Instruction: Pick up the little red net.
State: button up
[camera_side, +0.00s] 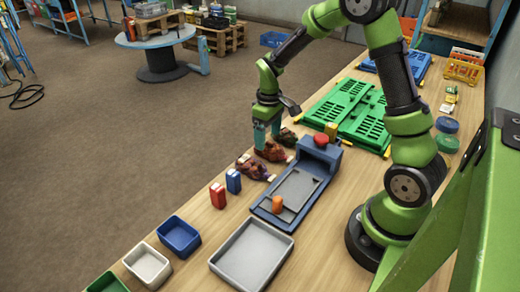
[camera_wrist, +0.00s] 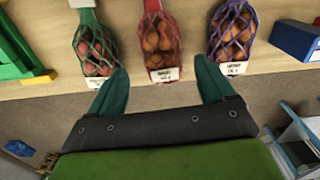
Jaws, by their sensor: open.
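The little red net (camera_wrist: 160,40) of round brown-orange items lies on the table, in the middle of three nets in the wrist view, its white label toward me. In the side view the red net (camera_side: 271,153) is just below my fingers. My gripper (camera_wrist: 160,66) is open and empty, its green fingertips to either side of the red net's label end. In the side view my gripper (camera_side: 268,143) points down; whether it touches the net cannot be told.
A green net (camera_wrist: 96,46) lies close on the left and a purple net (camera_wrist: 233,36) on the right. A blue device with a red knob (camera_side: 321,140), red and blue boxes (camera_side: 218,196) and a grey tray (camera_side: 252,256) stand nearby. The table edge runs close to the nets.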

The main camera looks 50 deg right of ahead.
aim_at(268, 145)
notch_tip(268, 145, down, 5)
jog(key=shift+s+a+r, duration=0.1)
jog(key=shift+a+r, duration=0.05)
jog(key=shift+r, duration=0.1)
jog(key=c, duration=1.2)
